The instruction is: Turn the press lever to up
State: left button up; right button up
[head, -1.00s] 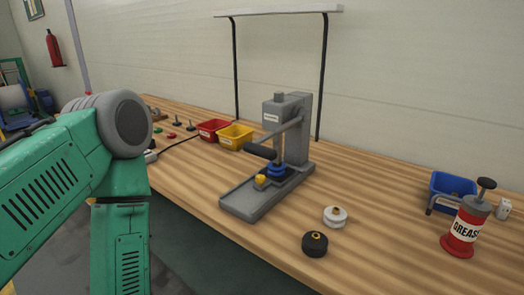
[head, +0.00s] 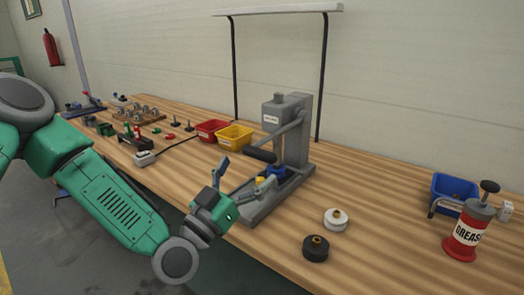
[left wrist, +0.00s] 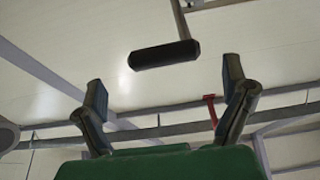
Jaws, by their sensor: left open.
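The grey press (head: 296,135) stands on the wooden bench. Its lever slopes down toward the front and ends in a black grip (head: 260,155). My left gripper (head: 246,176) is open and empty at the press's front left, just below the black grip and apart from it. In the left wrist view, the black grip (left wrist: 163,55) lies crosswise ahead of the two spread fingers (left wrist: 165,84). A blue part and a yellow part (head: 260,181) on the press base are partly hidden by the gripper. My right gripper is not in view.
Red (head: 212,130) and yellow (head: 236,136) bins stand behind left of the press. A black spool (head: 315,249) and white spool (head: 336,220) lie to its front right. The bench between is clear.

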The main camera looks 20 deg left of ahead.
aim_at(256, 157)
pick_arm(q)
jog(key=x, duration=0.4)
jog(key=shift+w+a, duration=0.25)
jog(key=shift+w, duration=0.15)
jog(key=shift+w+d+r, duration=0.2)
jog(key=shift+w+d, duration=0.05)
jog(key=shift+d, duration=0.1)
jog(key=c, duration=1.6)
jog(key=shift+r+p, duration=0.1)
jog(key=shift+p, duration=0.3)
